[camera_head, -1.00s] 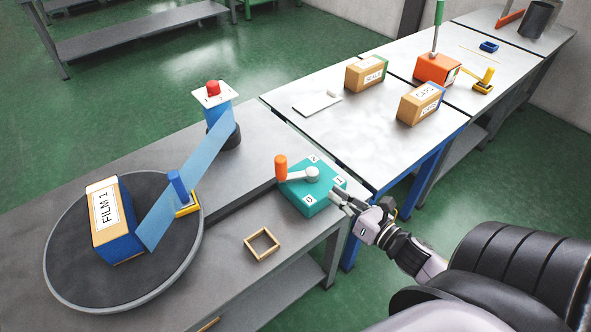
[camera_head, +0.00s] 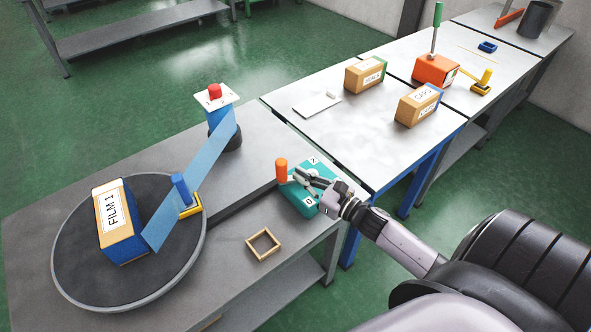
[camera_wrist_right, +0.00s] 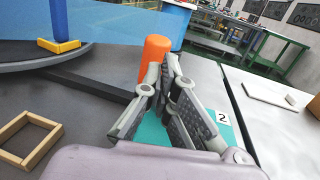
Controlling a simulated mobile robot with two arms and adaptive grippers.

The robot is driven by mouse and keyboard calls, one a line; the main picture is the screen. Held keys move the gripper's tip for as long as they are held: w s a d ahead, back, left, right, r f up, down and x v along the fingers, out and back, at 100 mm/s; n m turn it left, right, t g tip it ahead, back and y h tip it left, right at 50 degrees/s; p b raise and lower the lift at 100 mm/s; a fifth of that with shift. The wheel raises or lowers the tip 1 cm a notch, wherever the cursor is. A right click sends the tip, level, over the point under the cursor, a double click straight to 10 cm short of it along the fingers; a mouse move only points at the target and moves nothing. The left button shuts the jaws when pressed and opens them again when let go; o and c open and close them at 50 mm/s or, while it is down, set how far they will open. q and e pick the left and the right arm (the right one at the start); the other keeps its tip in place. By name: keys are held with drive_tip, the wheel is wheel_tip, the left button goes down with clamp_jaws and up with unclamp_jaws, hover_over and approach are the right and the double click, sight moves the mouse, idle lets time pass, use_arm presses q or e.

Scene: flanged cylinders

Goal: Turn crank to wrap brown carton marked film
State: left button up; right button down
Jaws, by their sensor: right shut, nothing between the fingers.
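The brown carton marked FILM 1 (camera_head: 112,222) stands on the dark round turntable (camera_head: 85,275). A blue film band (camera_head: 190,175) runs from a blue roll post (camera_head: 222,112) to the carton's side. The crank's teal box (camera_head: 300,200) has number labels; its upright orange handle (camera_head: 281,170) also shows in the right wrist view (camera_wrist_right: 154,60). My right gripper (camera_head: 296,175) is over the teal box, close to the handle, its fingers shut and empty; it hides the crank arm. In the wrist view the fingertips (camera_wrist_right: 168,62) appear beside the handle; contact cannot be told. My left gripper is not in view.
A small wooden frame (camera_head: 263,244) lies in front of the crank box. A blue peg on a yellow base (camera_head: 186,198) stands at the turntable's edge. Further cartons (camera_head: 419,104) and an orange block (camera_head: 436,70) stand on the back tables.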

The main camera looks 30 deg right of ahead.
drive_tip(key=shift+x, duration=1.15)
